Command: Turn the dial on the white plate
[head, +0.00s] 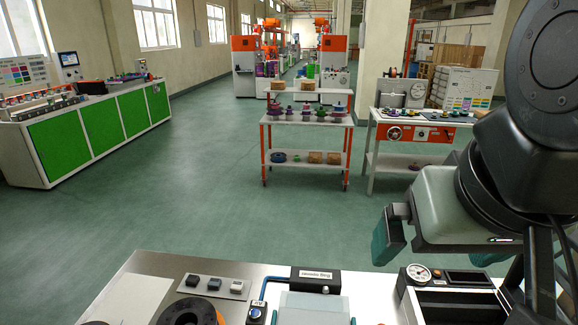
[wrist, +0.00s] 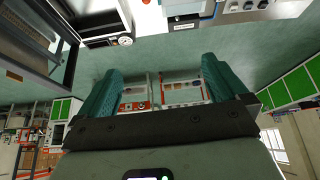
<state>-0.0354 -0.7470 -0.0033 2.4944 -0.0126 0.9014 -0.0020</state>
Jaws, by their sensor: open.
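My gripper (head: 435,255) hangs at the right in the head view, above the bench's right part. Its two teal fingers are apart with nothing between them; they also show in the wrist view (wrist: 160,78). A pale, whitish plate (head: 138,290) lies on the bench top at the lower left, cut off by the picture's bottom edge. I cannot make out a dial on it for sure. A round white-faced gauge (head: 418,272) sits on the bench's right part, just below and left of the gripper; it also shows in the wrist view (wrist: 125,41). The gripper touches none of these.
A dark open bay (head: 460,303) lies below the gripper. Beyond, the green floor (head: 200,200) is clear, with carts (head: 307,120) farther back.

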